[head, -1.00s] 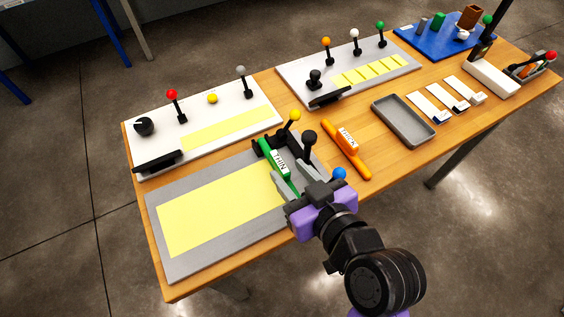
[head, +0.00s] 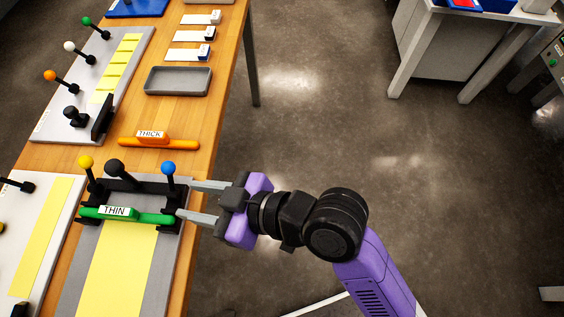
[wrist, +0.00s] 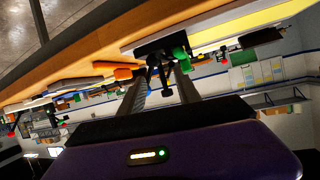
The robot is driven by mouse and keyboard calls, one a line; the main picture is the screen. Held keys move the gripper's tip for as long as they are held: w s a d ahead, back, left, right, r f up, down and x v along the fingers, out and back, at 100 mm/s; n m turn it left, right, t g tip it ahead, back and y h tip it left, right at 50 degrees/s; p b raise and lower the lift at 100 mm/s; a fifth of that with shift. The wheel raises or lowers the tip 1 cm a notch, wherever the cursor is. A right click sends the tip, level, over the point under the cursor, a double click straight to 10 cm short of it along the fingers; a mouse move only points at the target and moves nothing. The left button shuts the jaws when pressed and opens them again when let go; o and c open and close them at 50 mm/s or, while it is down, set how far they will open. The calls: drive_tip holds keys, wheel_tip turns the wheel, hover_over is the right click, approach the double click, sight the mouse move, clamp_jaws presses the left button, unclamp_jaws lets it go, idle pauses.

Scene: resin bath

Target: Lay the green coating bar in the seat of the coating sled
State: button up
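The green coating bar (head: 150,217), labelled THIN, lies across the black coating sled (head: 134,186). Its ends rest at the sled's two side blocks; I cannot tell how deep it sits. The sled carries yellow, black and blue knobs and stands at the top of a grey board with a yellow sheet. My gripper (head: 184,200) is open and empty, just right of the sled, its lower fingertip close to the bar's right end. In the wrist view, the sled (wrist: 160,47) and the bar's green end (wrist: 180,52) show beyond my spread fingers (wrist: 158,80).
An orange bar (head: 160,142) labelled THICK lies behind the sled. An empty grey tray (head: 178,81) and several white strips lie farther back. White boards with knobs (head: 70,85) stand at left. The floor right of the table edge is open.

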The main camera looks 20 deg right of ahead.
drive_tip(key=s+d+f+m+t+h, duration=0.3)
drive_tip(key=d+m, duration=0.1)
drive_tip(key=d, duration=0.5)
drive_tip(key=s+d+f+m+t+h, duration=0.2)
drive_tip(key=s+d+f+m+h, duration=0.15)
drive_tip(key=d, duration=0.55)
drive_tip(key=s+d+r+m+t+h, duration=0.2)
drive_tip(key=s+d+r+m+h, duration=0.1)
drive_tip(key=s+d, duration=0.6)
drive_tip(key=s+r+h, duration=0.1)
drive_tip(key=s+r, duration=0.1)
drive_tip(key=s, duration=0.2)
drive_tip(key=shift+d+h, duration=0.2)
drive_tip(key=shift+h, duration=0.15)
idle(0.5)
